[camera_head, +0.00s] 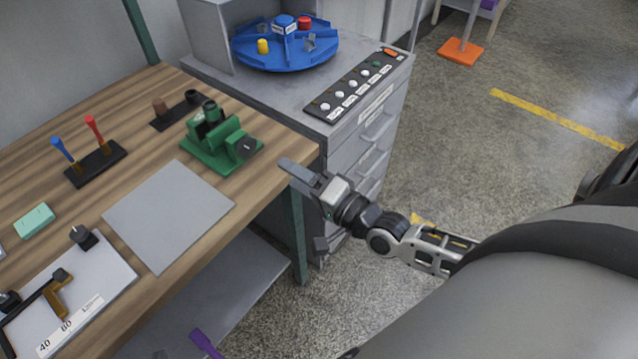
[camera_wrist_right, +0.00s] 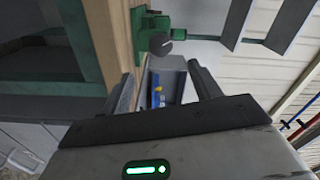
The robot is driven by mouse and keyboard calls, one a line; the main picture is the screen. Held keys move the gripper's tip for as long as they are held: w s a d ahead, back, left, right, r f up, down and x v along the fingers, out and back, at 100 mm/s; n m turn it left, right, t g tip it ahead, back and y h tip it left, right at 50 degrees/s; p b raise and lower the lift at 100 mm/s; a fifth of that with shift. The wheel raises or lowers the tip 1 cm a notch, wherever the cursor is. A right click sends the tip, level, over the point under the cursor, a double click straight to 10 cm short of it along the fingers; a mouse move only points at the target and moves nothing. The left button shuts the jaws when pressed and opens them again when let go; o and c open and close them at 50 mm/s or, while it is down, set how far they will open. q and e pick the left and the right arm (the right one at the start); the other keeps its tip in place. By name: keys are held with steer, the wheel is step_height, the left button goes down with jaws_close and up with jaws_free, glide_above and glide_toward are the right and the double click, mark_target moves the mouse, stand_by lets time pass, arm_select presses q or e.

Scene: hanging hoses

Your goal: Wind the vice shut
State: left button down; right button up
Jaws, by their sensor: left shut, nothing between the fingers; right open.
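The green vice (camera_head: 216,143) stands on the wooden workbench (camera_head: 270,122) near its right edge. Its dark round crank end (camera_head: 247,147) faces right; any gap between its jaws is too small to judge. In the right wrist view the vice (camera_wrist_right: 150,22) is at the top with its dark knob (camera_wrist_right: 160,43) just beyond the fingers. My right gripper (camera_head: 305,204) is open and empty, off the bench edge to the right of and nearer than the vice, not touching it. In its own wrist view its fingers (camera_wrist_right: 160,78) are spread apart. My left gripper is not in view.
A grey cabinet (camera_head: 345,150) with a blue turntable (camera_head: 270,60) and a button panel (camera_head: 350,88) stands behind the gripper. On the bench are a grey plate (camera_head: 168,215), a screwdriver rack (camera_head: 95,165) and a teal block (camera_head: 35,221).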

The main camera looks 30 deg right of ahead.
steer(key=v, duration=0.5)
steer(key=shift+s, duration=0.15)
steer(key=s+a+f+n+g+h, duration=0.1)
steer(key=s+a+f+n+g, duration=0.2)
steer(key=s+f+n, duration=0.1)
steer(key=s+a+f+n+g+h, duration=0.2)
steer(key=s+a+f+n+g, duration=0.1)
steer(key=f+n, duration=0.4)
steer(key=n, duration=0.2)
steer(key=shift+s+a+f+n+g, duration=0.3)
steer(key=shift+s+a+g, duration=0.1)
stand_by(0.8)
